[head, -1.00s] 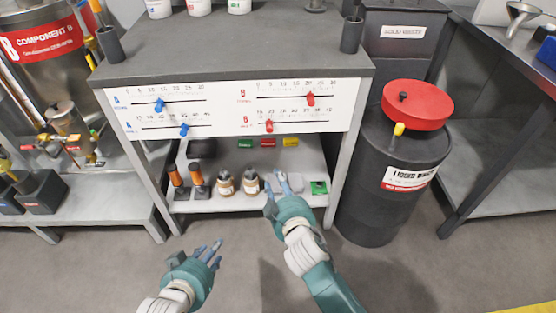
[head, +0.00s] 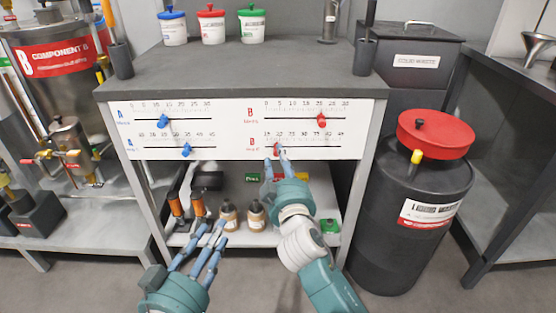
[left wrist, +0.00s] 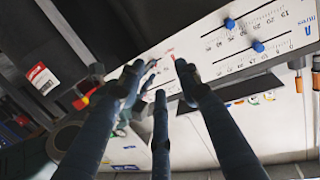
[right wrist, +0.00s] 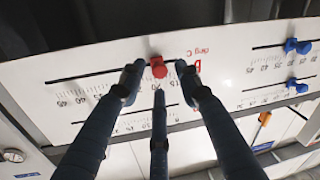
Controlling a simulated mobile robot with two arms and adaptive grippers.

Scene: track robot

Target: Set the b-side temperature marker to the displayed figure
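The b-side temperature marker (head: 277,149) is a small red knob on the lower right slider of the white panel (head: 230,128). It stands near the low end of its scale. My right gripper (head: 277,163) is in front of it. In the right wrist view the red marker (right wrist: 158,67) shows between the spread fingertips (right wrist: 158,78), with gaps seen beside it; contact cannot be told. My left gripper (head: 207,240) is open and empty, low in front of the table's left half. The displayed figure cannot be made out.
Another red marker (head: 321,120) sits on the slider above. Two blue markers (head: 163,121) (head: 187,150) are on the left sliders. Brown bottles (head: 228,218) stand on the lower shelf. A black waste drum (head: 410,220) with a red funnel lid (head: 435,135) stands right.

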